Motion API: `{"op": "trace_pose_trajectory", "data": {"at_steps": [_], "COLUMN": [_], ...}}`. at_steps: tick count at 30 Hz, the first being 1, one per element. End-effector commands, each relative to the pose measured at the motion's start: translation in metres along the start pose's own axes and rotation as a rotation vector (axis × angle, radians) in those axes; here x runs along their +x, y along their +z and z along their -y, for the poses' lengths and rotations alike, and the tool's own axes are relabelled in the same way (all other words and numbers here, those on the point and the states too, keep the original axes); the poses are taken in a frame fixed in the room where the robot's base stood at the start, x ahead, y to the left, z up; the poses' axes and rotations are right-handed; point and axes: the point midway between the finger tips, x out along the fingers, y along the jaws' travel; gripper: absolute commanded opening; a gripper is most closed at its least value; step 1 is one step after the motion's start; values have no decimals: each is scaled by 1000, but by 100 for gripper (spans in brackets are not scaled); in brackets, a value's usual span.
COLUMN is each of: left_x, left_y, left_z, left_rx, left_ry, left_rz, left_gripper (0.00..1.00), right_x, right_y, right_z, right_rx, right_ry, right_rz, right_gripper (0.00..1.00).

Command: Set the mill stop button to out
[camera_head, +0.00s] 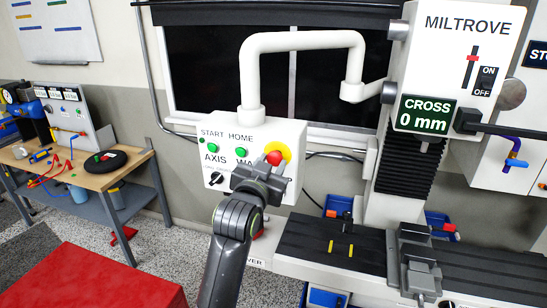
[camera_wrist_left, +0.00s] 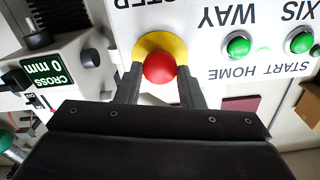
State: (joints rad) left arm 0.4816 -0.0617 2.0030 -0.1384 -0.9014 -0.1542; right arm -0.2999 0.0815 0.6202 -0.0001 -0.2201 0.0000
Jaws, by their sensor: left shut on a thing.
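The mill stop button is a red mushroom button (camera_head: 274,158) on a yellow round plate, on the white control box (camera_head: 290,135) that hangs from a white pipe arm. It also shows in the left wrist view (camera_wrist_left: 160,69). My left gripper (camera_head: 272,168) is at the button, with one finger on each side of the red head, shut on it. In the left wrist view the fingers (camera_wrist_left: 158,85) flank the red head. Whether the button is in or out cannot be told. My right gripper is in neither view.
Green START and HOME buttons (camera_head: 241,152) and a black knob (camera_head: 215,178) sit left of the stop button. The mill table (camera_head: 310,235) and column stand right. A red block (camera_head: 95,280) is at front left. A workbench (camera_head: 100,180) stands at far left.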

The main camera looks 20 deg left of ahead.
Motion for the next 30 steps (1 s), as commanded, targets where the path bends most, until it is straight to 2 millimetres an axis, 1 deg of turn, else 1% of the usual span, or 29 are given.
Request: {"op": "trace_pose_trajectory", "data": {"at_steps": [3,11,18,21,30], "left_x": [0,0,0,0,0], "left_y": [-1,-2,-3,-3,-4], "left_z": [0,0,0,0,1], "left_rx": [40,53,240,284,303], "left_ry": [-1,-1,-2,-2,-3], "left_rz": [-3,-4,-3,-5,-9], "left_gripper": [7,7,7,7,7], "right_x": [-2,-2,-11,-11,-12], "right_y": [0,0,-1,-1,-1], "right_z": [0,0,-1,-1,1], "right_rx": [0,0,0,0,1], "right_ry": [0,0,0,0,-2], "right_rz": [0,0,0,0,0], "right_gripper": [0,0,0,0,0]}}
